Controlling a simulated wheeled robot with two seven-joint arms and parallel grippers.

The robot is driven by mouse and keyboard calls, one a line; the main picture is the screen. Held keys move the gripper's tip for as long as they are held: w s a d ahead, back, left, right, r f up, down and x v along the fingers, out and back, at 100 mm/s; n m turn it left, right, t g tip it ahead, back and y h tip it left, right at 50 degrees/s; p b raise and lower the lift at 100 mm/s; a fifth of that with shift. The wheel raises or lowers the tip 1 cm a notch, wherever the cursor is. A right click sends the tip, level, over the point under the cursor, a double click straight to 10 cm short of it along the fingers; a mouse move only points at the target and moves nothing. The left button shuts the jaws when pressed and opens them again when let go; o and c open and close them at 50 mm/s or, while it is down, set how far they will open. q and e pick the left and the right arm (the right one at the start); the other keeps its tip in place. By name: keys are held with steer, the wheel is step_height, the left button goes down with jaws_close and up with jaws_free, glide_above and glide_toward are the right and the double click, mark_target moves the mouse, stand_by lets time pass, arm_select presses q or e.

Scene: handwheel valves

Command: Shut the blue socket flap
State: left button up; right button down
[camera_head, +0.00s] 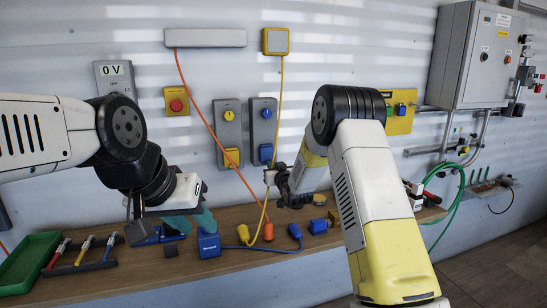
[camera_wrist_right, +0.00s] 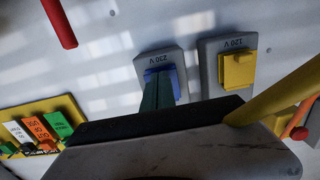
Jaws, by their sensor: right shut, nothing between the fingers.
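The blue flap (camera_head: 265,153) is on the lower part of the right grey socket plate (camera_head: 263,128), below a blue knob (camera_head: 266,113). In the right wrist view the blue flap (camera_wrist_right: 164,76) is on the plate marked 230 V, partly hidden behind my fingers. How far it stands open I cannot tell. My right gripper (camera_wrist_right: 157,88) is shut and empty, its green fingers pointing at the flap; contact is unclear. In the head view this gripper (camera_head: 273,177) is just below the flap.
A yellow flap (camera_head: 231,157) is on the neighbouring plate, left of the blue one. Orange and yellow cables hang close by. The wooden bench (camera_head: 215,265) holds a blue box (camera_head: 208,243), several plugs, screwdrivers and a green tray (camera_head: 28,262). A grey cabinet (camera_head: 480,55) is at right.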

steer(key=shift+w+f, duration=0.15)
steer(key=shift+w, duration=0.15)
steer(key=s, duration=0.1)
steer(key=s+r, duration=0.1)
steer(key=s+d, duration=0.1)
steer(key=shift+s+r, duration=0.3)
stand_by(0.4)
